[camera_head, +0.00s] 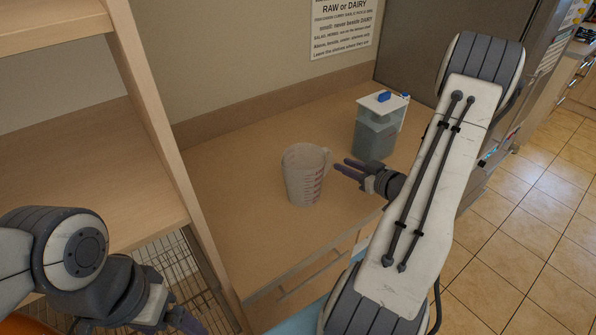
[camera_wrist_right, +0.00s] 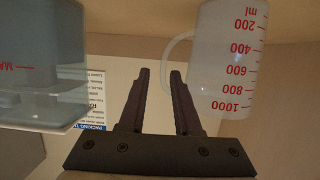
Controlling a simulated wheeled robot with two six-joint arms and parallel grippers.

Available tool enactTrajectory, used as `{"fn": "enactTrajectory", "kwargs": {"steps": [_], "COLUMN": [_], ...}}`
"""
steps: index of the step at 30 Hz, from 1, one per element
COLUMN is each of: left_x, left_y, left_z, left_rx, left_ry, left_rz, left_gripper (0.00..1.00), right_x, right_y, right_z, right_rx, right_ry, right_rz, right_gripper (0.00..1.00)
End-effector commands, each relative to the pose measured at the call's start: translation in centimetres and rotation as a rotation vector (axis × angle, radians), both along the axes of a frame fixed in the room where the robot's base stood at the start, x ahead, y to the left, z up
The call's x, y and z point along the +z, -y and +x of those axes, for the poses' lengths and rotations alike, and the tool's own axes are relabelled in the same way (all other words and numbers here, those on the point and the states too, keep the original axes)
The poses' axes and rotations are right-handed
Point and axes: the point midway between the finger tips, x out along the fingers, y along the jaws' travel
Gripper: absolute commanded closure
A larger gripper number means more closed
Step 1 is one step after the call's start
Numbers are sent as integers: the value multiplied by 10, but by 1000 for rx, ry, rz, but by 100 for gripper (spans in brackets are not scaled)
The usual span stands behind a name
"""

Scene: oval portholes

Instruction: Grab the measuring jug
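The measuring jug (camera_head: 303,176) is a translucent white jug with red markings, upright on the wooden counter. Its handle points right, toward my right gripper (camera_head: 347,169). In the right wrist view the jug (camera_wrist_right: 230,60) appears upside down at the upper right, its handle near the fingertips. My right gripper (camera_wrist_right: 158,73) is open, with an empty gap between its fingers; it is beside the handle and not around it. My left gripper (camera_head: 180,318) is low at the left, away from the jug; its fingers are partly cut off by the frame edge.
A clear container with a white lid and blue clip (camera_head: 376,130) stands behind and right of the jug; it also shows in the right wrist view (camera_wrist_right: 42,65). A wooden shelf unit (camera_head: 150,110) rises at the left. The counter (camera_head: 235,215) is clear left of the jug.

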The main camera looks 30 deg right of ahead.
Motion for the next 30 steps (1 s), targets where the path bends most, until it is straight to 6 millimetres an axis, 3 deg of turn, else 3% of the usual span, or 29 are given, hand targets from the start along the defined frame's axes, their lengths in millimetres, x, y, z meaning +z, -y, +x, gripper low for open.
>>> {"fn": "enactTrajectory", "kwargs": {"steps": [6, 11, 19, 29, 30], "left_x": [9, 12, 30, 31, 31], "left_y": [0, 0, 0, 0, 0], "left_z": [0, 0, 0, 0, 0], "left_rx": [0, 0, 1, 1, 1], "left_ry": [0, 0, 0, 0, 0], "left_rz": [0, 0, 0, 0, 0], "left_gripper": [11, 11, 11, 11, 11], "right_x": [-9, -12, -24, -29, -29], "right_y": [-13, -15, -18, -17, -16], "right_z": [38, 49, 84, 93, 93], "right_rx": [18, 19, 19, 13, 13], "right_ry": [-1, -2, -2, -2, -2], "right_rz": [1, 0, -1, 0, 0], "right_gripper": [68, 68, 68, 68, 76]}}
